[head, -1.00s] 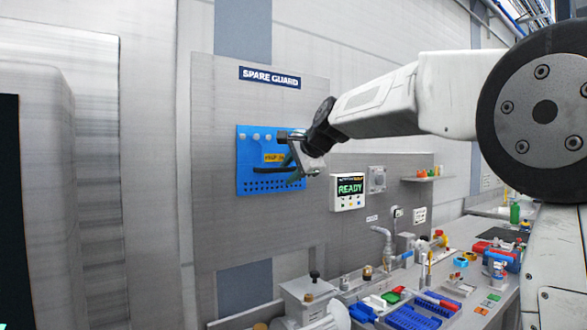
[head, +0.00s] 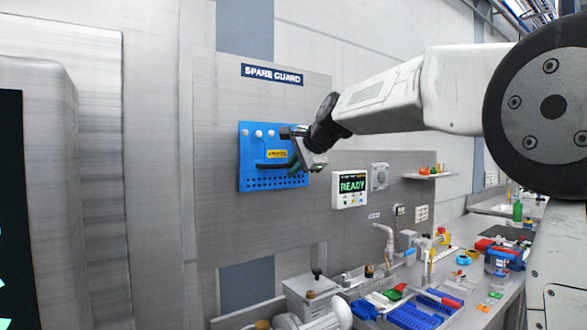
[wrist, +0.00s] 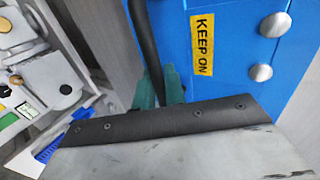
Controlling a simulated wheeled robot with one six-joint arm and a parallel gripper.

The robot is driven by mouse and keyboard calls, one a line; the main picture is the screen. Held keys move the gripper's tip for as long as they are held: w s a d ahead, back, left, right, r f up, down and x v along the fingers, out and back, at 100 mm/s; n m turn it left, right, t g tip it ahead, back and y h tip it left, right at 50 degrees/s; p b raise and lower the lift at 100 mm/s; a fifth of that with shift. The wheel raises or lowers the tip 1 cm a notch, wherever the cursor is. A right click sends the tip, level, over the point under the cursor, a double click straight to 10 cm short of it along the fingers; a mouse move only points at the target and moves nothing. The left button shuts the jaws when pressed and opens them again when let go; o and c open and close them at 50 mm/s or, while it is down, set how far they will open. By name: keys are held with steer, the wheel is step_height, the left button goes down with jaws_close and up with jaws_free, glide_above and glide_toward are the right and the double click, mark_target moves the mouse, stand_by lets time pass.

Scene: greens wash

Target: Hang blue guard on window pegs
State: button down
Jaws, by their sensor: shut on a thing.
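The blue guard (head: 250,178) hangs flat against the grey panel under the SPARE GUARD sign in the head view. It has a row of round pegs along its top, a dark handle (head: 268,166), a yellow label and rows of small holes. My gripper (head: 295,160) is at the guard's right side, shut on its handle. In the wrist view the green fingertips (wrist: 158,90) meet the dark handle bar (wrist: 145,40), beside the blue guard face (wrist: 235,80) and its yellow KEEP ON label. The window pegs of the task cannot be made out.
A READY display (head: 350,188) and a small shelf (head: 428,176) are on the wall right of the guard. Below is a cluttered bench with blue trays (head: 410,317), taps and bottles.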

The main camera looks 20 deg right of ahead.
mark_target(284, 160)
steer(key=shift+r, duration=1.45)
steer(key=shift+r, duration=0.1)
steer(key=shift+r, duration=0.55)
steer(key=shift+r, duration=0.1)
steer(key=shift+s+d, duration=0.15)
steer(key=shift+s, duration=0.25)
steer(key=shift+s+d, duration=0.15)
steer(key=shift+s, duration=0.3)
steer(key=shift+s+d, duration=0.1)
steer(key=shift+s, duration=0.15)
steer(key=shift+s+d, duration=0.3)
steer(key=shift+s, duration=0.5)
steer(key=shift+s+d, duration=0.25)
steer(key=shift+s, duration=0.55)
steer(key=shift+s, duration=0.2)
